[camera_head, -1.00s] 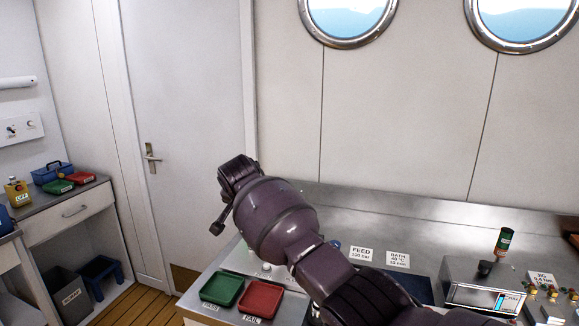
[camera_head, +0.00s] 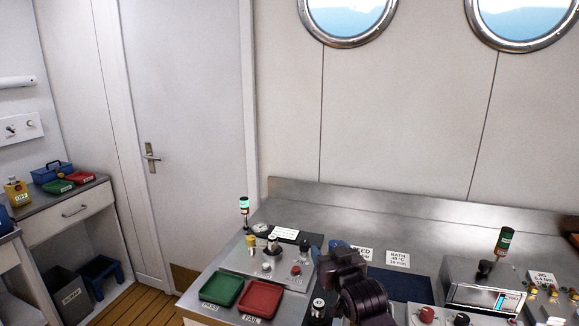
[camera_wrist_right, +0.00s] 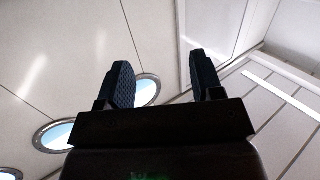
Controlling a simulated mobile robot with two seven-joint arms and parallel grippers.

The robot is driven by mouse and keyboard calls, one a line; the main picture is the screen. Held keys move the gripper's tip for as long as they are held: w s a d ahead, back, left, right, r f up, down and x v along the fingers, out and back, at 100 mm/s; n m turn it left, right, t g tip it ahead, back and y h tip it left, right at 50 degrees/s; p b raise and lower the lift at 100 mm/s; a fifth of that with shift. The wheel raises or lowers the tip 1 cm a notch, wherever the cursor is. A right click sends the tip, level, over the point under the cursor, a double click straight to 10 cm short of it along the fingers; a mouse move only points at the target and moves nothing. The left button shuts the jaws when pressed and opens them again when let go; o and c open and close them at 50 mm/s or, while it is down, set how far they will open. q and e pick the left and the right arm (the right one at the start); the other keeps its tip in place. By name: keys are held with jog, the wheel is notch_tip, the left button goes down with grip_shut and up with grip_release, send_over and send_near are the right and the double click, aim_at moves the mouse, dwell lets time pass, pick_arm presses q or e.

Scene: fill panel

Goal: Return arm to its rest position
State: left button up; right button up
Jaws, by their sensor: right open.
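My right arm and gripper (camera_head: 342,262) show at the bottom middle of the head view, low over the front of the steel counter (camera_head: 330,208). In the right wrist view the right gripper (camera_wrist_right: 163,80) has its two dark fingers well apart, with nothing between them. Behind the fingers are pale wall or ceiling panels and round portholes (camera_wrist_right: 54,135). My left gripper is in neither view.
A panel with knobs (camera_head: 268,262), a green tray (camera_head: 222,289) and a red tray (camera_head: 260,299) lie left of the arm. A steel device (camera_head: 480,285) stands to the right. The counter's back strip is mostly clear.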

jog(key=s+d+f+h, duration=0.1)
jog(key=s+d+f, duration=0.3)
jog(key=s, duration=0.1)
jog(key=s+d+f+m+h, duration=0.1)
jog(key=s+d+f, duration=0.2)
jog(key=s+f, duration=0.1)
jog(key=s+d+f, duration=0.4)
jog(key=s, duration=0.2)
jog(key=shift+s+d+g+h, duration=0.3)
jog(key=shift+s+d+h, duration=0.05)
jog(key=shift+s+h, duration=0.05)
jog(key=s+d+f+g+h, duration=0.1)
jog(key=s+d+f+g, duration=0.1)
jog(key=s+f, duration=0.4)
jog(key=s+d+f+m+g, duration=0.1)
jog(key=s+d+f, duration=0.3)
jog(key=s, duration=0.9)
notch_tip(320, 180, down, 3)
jog(key=shift+d+f+g+h, duration=0.2)
jog(key=shift+d+g+h, duration=0.15)
jog(key=shift+g, duration=0.25)
jog(key=shift+a, duration=0.1)
